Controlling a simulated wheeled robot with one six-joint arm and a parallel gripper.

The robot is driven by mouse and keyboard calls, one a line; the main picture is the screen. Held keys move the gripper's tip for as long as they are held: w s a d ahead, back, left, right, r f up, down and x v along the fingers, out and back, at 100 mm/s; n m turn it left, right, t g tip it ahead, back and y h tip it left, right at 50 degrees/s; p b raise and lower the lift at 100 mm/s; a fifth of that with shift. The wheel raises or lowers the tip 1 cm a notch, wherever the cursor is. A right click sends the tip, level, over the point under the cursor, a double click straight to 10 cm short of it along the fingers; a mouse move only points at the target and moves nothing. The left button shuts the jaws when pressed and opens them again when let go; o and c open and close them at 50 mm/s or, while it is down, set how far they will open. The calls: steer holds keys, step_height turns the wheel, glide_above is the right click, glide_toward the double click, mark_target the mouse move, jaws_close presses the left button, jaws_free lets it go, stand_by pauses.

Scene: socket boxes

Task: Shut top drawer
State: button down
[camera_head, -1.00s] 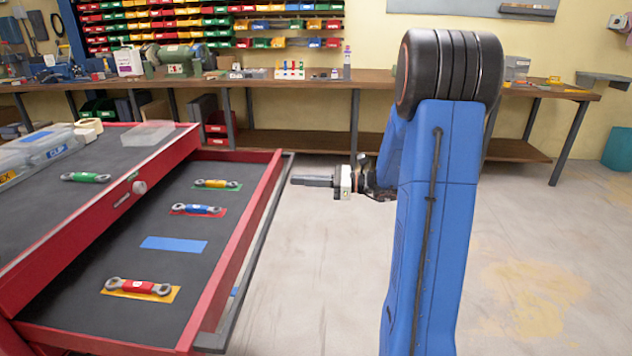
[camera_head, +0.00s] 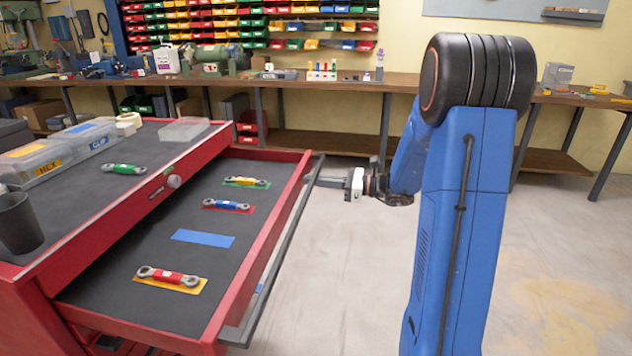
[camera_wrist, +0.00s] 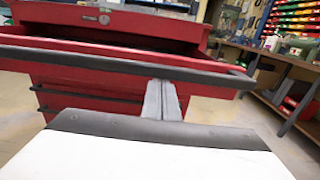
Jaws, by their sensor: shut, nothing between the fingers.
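The top drawer (camera_head: 250,262) of the red tool cabinet (camera_head: 75,258) is pulled well out toward the right in the head view. A dark handle bar (camera_head: 283,237) runs along its front; it crosses the wrist view too (camera_wrist: 80,58). My gripper (camera_head: 313,181) is shut and empty, pointing left at the far part of the drawer front. In the wrist view its closed fingers (camera_wrist: 161,90) reach up to the handle bar; I cannot tell whether they touch it. The lower drawers (camera_wrist: 75,103) look closed in the wrist view.
In the drawer lie a red wrench (camera_head: 168,276), a blue wrench (camera_head: 227,205), a yellow wrench (camera_head: 246,182) and a bare blue patch (camera_head: 203,238). A green wrench (camera_head: 123,168), clear boxes (camera_head: 35,162) and a dark cup (camera_head: 18,222) stand on the cabinet top. The floor at right is clear.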

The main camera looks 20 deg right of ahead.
mark_target(224, 176)
steer(key=x, duration=2.9)
steer(key=shift+w+a, duration=0.15)
steer(key=shift+a, duration=0.05)
steer(key=shift+w+a+r, duration=0.1)
steer(key=shift+w, duration=0.05)
steer(key=shift+r, duration=0.1)
